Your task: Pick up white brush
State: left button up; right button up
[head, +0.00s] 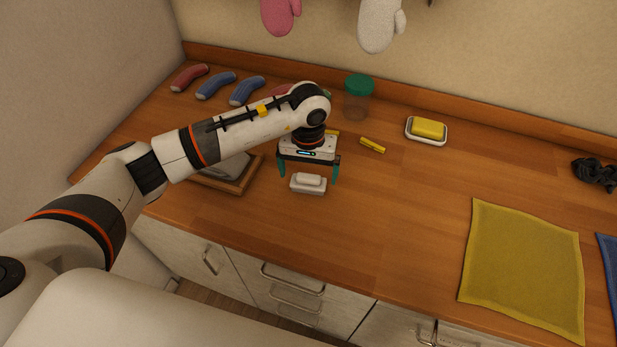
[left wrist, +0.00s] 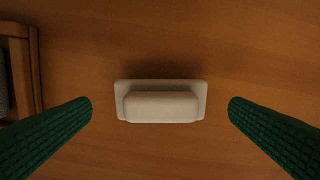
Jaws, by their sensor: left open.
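The white brush (head: 308,184) lies on the wooden counter just below my left gripper in the head view. It is a small flat block with a raised handle-like top. My left gripper (head: 309,174) is open, with its two green fingers pointing down on either side of the brush. In the left wrist view the brush (left wrist: 160,102) sits between the spread fingertips (left wrist: 160,107), with a clear gap on both sides and no contact. My right gripper is not in view.
A wooden tray (head: 240,187) stands close to the left of the brush. A green-lidded cup (head: 357,97), a yellow clip-like item (head: 373,145) and a yellow sponge in a white dish (head: 411,137) are behind. A yellow cloth (head: 522,265) lies at right. The counter between is clear.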

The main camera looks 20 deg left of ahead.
aim_at(309, 176)
pick_arm(q)
jog(key=shift+f, duration=1.25)
jog(key=c, duration=1)
jog(key=shift+w+r, duration=0.15)
jog(key=shift+r, duration=0.45)
jog(key=shift+c, duration=0.2)
notch_tip(309, 176, up, 8)
jog(key=b, duration=0.2)
jog(key=shift+f+b, duration=0.15)
jog(key=shift+b, duration=0.15)
jog(key=shift+r, duration=0.65)
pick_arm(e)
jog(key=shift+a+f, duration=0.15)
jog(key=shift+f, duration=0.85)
